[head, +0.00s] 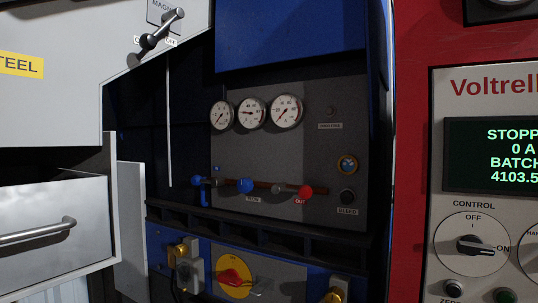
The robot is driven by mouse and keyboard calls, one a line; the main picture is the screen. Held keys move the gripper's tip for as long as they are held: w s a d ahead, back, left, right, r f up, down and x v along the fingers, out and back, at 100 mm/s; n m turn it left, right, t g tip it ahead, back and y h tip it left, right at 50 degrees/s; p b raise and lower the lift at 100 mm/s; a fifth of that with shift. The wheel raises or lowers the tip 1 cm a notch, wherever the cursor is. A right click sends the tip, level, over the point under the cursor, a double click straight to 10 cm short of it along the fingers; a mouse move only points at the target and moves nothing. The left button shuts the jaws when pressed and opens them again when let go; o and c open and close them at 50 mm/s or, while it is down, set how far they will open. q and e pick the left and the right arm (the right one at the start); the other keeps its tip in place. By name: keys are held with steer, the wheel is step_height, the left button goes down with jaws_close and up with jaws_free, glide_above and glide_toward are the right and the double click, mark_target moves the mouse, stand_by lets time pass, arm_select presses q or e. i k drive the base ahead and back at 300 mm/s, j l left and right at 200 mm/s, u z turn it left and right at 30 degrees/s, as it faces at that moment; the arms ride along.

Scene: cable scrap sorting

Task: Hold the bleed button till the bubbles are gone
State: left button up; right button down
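The bleed button (348,196) is a dark round knob at the lower right of a grey panel, above a label reading BLEED (348,211). A small round brass-rimmed sight glass (347,164) sits just above it. Its inside is too small to tell whether bubbles show. Neither of my grippers is in view, and nothing touches the button.
Three white gauges (250,113) sit above a pipe with blue (246,185) and red (305,191) valve handles. Below are a red-and-yellow rotary switch (234,278) and brass fittings. A red cabinet (413,150) borders the recess right; a grey drawer (45,260) stands left.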

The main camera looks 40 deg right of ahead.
mark_target(347, 197)
steer(key=z, duration=1.65)
